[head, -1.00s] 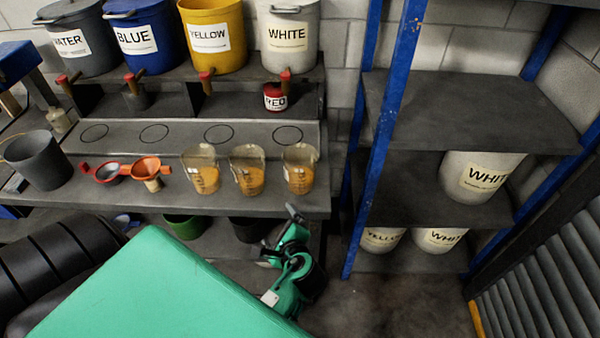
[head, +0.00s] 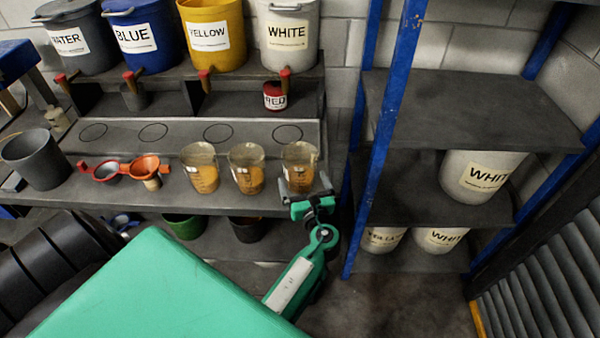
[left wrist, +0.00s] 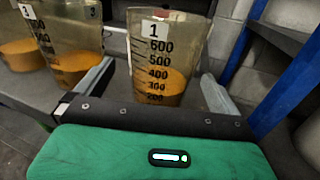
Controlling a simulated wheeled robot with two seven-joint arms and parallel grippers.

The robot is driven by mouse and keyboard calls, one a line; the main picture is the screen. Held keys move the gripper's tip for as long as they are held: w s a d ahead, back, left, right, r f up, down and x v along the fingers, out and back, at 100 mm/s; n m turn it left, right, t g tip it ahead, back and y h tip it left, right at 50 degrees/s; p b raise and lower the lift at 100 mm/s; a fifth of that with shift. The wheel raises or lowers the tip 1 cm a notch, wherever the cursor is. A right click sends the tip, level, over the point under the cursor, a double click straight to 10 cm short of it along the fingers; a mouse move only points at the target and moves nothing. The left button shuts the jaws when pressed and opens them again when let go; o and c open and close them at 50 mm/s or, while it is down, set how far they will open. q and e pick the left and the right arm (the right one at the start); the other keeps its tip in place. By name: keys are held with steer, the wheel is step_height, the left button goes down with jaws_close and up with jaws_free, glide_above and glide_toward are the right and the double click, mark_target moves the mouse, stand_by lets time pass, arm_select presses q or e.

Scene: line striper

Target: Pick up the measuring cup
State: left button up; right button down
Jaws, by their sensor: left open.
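Three clear measuring cups with orange liquid stand in a row on the bench: a left one (head: 201,168), a middle one (head: 246,168) and a right one (head: 300,166). My left gripper (head: 303,186) is open at the front of the right cup, near the bench edge. In the left wrist view this cup (left wrist: 168,52), marked 1 with a scale, stands upright between the spread fingers of my left gripper (left wrist: 158,82). Whether a finger touches it I cannot tell. The other cups (left wrist: 68,42) show at the left there. My right gripper is not in view.
An orange funnel (head: 147,166) and a grey pot (head: 36,160) stand left of the cups. Labelled buckets and a red can (head: 274,96) are behind. A blue shelf post (head: 385,140) rises close to the right of my gripper.

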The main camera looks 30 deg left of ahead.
mark_target(296, 157)
arm_select(q)
steer(key=b+x, duration=0.1)
steer(key=x, duration=0.4)
steer(key=shift+w+a, duration=0.2)
steer(key=shift+w, duration=0.2)
steer(key=shift+s+r, duration=0.1)
steer(key=c, duration=1.1)
steer(key=shift+c, duration=0.3)
steer(key=shift+r, duration=0.1)
